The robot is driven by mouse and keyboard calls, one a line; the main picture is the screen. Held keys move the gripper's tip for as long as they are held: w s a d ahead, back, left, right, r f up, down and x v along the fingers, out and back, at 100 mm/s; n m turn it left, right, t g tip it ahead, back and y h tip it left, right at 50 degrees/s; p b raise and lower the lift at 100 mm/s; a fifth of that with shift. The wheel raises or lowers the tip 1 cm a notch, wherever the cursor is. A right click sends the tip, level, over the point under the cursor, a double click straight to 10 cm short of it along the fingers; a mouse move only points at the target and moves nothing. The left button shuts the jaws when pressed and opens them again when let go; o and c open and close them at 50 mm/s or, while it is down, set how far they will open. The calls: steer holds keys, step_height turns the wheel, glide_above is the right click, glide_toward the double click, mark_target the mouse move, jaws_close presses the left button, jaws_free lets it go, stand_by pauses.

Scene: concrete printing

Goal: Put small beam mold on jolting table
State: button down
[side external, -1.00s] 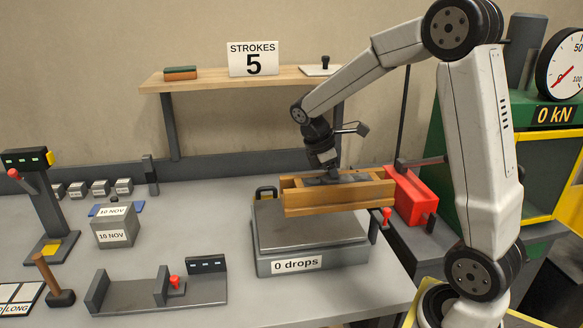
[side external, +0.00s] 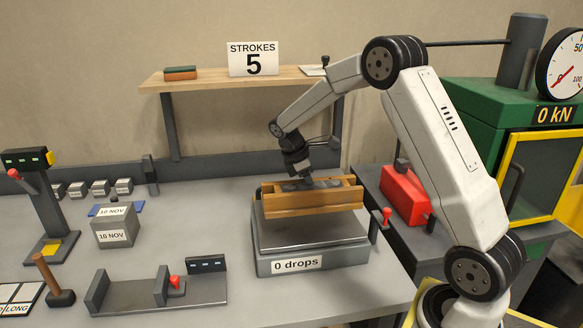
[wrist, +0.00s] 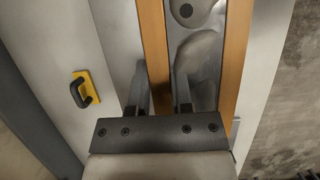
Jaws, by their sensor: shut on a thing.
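The small beam mold (side external: 312,205) is an open wooden trough with grey material inside, level over the jolting table. It also shows in the wrist view, with orange-brown walls (wrist: 236,70). The jolting table (side external: 275,244) is a grey block with a steel top, labelled "0 drops". I cannot tell whether the mold touches the top or hangs slightly above it. My gripper (side external: 306,180) reaches down from above and is shut on the mold. In the wrist view its fingers (wrist: 162,97) straddle the mold's left wall. The mold's underside is hidden.
A red box (side external: 405,196) and a red-knobbed lever (side external: 387,217) stand right of the jolting table. A grey rack (side external: 160,293) and a cube (side external: 115,228) labelled "10 NOV" stand to the left. A wooden shelf (side external: 215,79) is behind. A yellow-black handle (wrist: 85,90) shows in the wrist view.

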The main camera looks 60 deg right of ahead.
mark_target(305, 185)
steer(key=shift+w+d+f, duration=0.3)
steer(key=shift+w+f, duration=0.5)
steer(key=shift+w+d+f, duration=0.1)
steer(key=shift+w+f, duration=0.1)
steer(key=shift+f, duration=1.6)
steer(key=shift+f, duration=0.15)
steer(key=c, duration=0.5)
jaws_free()
steer(key=shift+f, duration=0.1)
steer(key=v, duration=1.2)
